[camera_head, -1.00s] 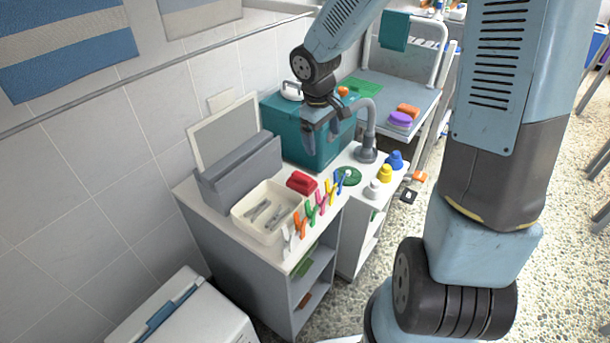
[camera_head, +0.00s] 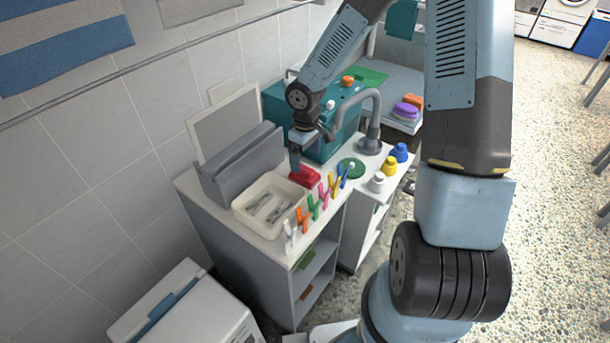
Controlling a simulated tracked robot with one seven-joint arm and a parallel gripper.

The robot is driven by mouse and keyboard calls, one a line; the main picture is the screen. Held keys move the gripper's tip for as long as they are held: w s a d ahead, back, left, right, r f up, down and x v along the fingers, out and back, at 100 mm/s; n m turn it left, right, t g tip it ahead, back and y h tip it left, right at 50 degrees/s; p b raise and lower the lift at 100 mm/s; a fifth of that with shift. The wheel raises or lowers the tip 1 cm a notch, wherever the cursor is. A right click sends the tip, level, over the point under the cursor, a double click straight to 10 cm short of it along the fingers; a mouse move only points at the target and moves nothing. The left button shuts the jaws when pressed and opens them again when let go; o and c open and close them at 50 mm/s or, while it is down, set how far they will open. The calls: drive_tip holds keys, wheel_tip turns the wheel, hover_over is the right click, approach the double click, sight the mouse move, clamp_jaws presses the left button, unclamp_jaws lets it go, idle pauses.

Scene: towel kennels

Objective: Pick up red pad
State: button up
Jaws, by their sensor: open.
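The red pad (camera_head: 309,178) lies on the white counter top, just behind the row of coloured pegs and to the right of the cream tray. My gripper (camera_head: 296,168) points down at the left end of the pad, and its fingers hide part of it. The gripper is open. I cannot tell whether the fingers touch the pad or stand just behind or above it.
The cream tray (camera_head: 246,216) holds grey pieces. Several upright pegs (camera_head: 313,207) line the front edge. A grey curved tap (camera_head: 372,125) and small bottles (camera_head: 389,166) stand to the right.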

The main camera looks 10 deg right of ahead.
sight(306, 168)
drive_tip(key=shift+f, duration=3.65)
drive_tip(key=c, duration=1.3)
drive_tip(key=shift+o, duration=0.2)
drive_tip(key=shift+r, duration=5.05)
